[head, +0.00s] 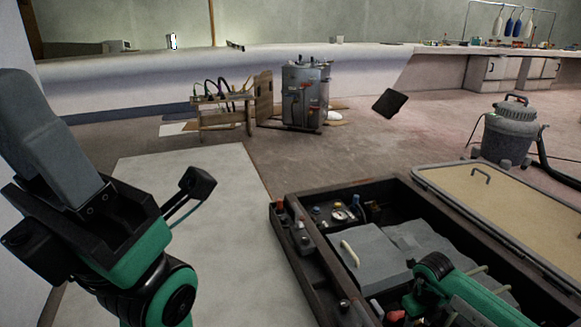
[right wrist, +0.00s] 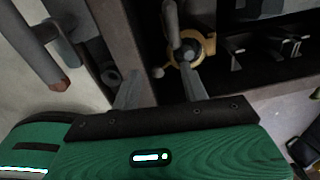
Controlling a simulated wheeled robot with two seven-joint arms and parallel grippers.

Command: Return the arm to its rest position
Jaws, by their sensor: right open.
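My left gripper (head: 32,95) is raised at the left of the head view. Its grey fingers point up and overlap, so the gap between them cannot be judged. I see nothing held in it. My right arm (head: 455,290) reaches in at the bottom right of the head view, low over the open dark equipment box (head: 315,285). My right gripper (right wrist: 157,88) shows in the right wrist view with its two grey fingers apart and nothing between them. A round brass-coloured fitting (right wrist: 207,47) lies just beyond its right finger.
The box holds grey covers (head: 365,258), a gauge and several small fittings. A tan hatch panel (head: 500,205) with a handle lies beside it. A grey vacuum (head: 507,135), a metal tank (head: 303,95) and a wooden stand (head: 225,113) are farther back.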

